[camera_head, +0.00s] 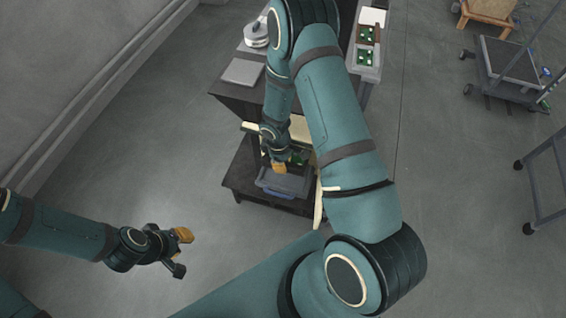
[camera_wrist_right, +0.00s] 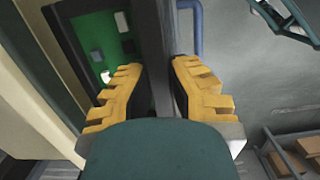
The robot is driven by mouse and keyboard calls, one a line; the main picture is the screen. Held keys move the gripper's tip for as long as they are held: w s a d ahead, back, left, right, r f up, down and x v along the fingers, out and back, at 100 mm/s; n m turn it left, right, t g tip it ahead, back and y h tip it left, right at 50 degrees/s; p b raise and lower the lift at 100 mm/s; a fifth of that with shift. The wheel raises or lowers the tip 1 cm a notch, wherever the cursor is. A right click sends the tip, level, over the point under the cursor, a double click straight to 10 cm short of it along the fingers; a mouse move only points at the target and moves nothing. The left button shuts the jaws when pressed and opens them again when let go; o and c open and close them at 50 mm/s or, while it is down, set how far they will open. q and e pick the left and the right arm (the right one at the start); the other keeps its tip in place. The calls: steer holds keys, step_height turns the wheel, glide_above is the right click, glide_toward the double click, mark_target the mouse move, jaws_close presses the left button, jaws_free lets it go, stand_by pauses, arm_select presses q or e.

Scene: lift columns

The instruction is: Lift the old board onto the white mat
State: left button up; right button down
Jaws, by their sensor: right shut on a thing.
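A green board (camera_head: 297,158) shows low on the dark shelf unit, partly hidden by my right arm. In the right wrist view a green board (camera_wrist_right: 98,45) with pale parts lies left of the fingers, inside a dark frame or bin. My right gripper (camera_head: 279,167) is at a grey bin (camera_head: 285,184) on the lower shelf. In the right wrist view its yellow fingers (camera_wrist_right: 158,95) are shut on the bin's dark grey wall (camera_wrist_right: 156,50). My left gripper (camera_head: 180,253) is open and empty over the floor. I cannot tell for sure which surface is the white mat; a white patch (camera_head: 373,17) lies at the top.
The shelf unit's dark top (camera_head: 236,96) bears a flat light-grey slab (camera_head: 242,72) and a white round device (camera_head: 256,34). Green boards (camera_head: 366,35) lie in a pale tray beyond my right arm. A cart (camera_head: 510,62) stands at the right. The floor at left is clear.

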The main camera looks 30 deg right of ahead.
steer(key=shift+r, duration=0.2)
steer(key=shift+r+p, duration=1.6)
steer(key=shift+r, duration=0.75)
